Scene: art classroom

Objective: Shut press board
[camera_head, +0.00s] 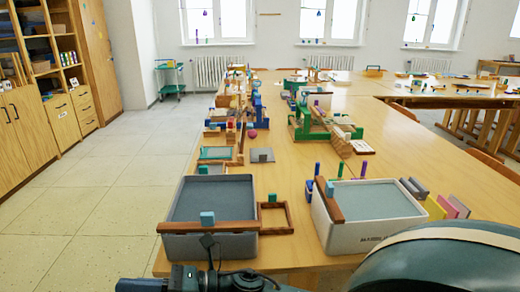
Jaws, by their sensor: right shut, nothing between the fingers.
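A green press-like frame (304,126) stands on the long wooden table, beyond the white tub. A brown board (341,145) slopes down at its front right; I cannot tell whether the board is hinged to the frame. My right gripper (210,245) is low in the view, in front of the grey tub, with its dark fingers together and empty. It is well short of the green frame. My left gripper is not in view.
A grey tub (178,246) and a white tub (345,235) stand at the near table end, each with a wooden bar and teal block. A wooden frame (290,217) lies between them. Colored slabs (440,205) stand at right. Floor at left is clear.

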